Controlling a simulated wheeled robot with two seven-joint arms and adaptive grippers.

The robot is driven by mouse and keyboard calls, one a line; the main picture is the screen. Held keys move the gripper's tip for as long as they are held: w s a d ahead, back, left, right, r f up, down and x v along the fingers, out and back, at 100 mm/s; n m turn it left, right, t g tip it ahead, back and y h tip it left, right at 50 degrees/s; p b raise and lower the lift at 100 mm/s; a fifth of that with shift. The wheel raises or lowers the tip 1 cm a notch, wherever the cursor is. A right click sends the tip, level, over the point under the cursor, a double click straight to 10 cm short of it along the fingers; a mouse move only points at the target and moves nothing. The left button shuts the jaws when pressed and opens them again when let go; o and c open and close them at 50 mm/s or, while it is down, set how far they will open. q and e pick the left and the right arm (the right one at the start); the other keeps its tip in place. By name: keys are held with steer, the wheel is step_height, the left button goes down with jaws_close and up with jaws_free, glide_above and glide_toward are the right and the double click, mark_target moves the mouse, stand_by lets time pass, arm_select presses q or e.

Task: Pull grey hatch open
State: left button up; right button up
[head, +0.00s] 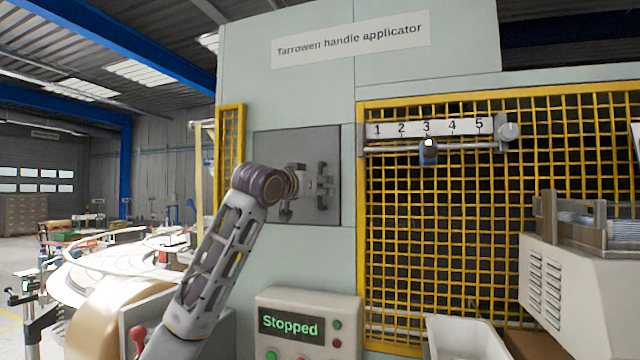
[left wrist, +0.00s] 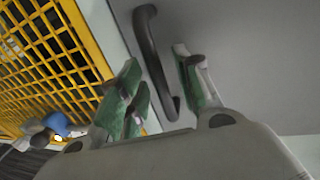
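The grey hatch (head: 268,150) is a square panel set in the pale machine front, and it looks shut. It fills the right of the left wrist view (left wrist: 255,60). Its dark curved handle (left wrist: 150,50) stands out near the hatch's edge. My left gripper (head: 320,182) is in front of the hatch, at the handle. In the left wrist view its green-padded fingers (left wrist: 158,78) are open, one on each side of the handle, with gaps showing. My right gripper is not in view.
Yellow mesh guarding (head: 440,240) stands right of the hatch, with a numbered scale (head: 425,128) and blue slider (head: 428,153). A control box (head: 305,300) reading "Stopped" is below. A white bin (head: 465,335) and pale machine housing (head: 580,285) stand at lower right.

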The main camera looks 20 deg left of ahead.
arm_select(q)
steer(key=shift+w, duration=0.25)
jaws_close()
stand_by(0.3)
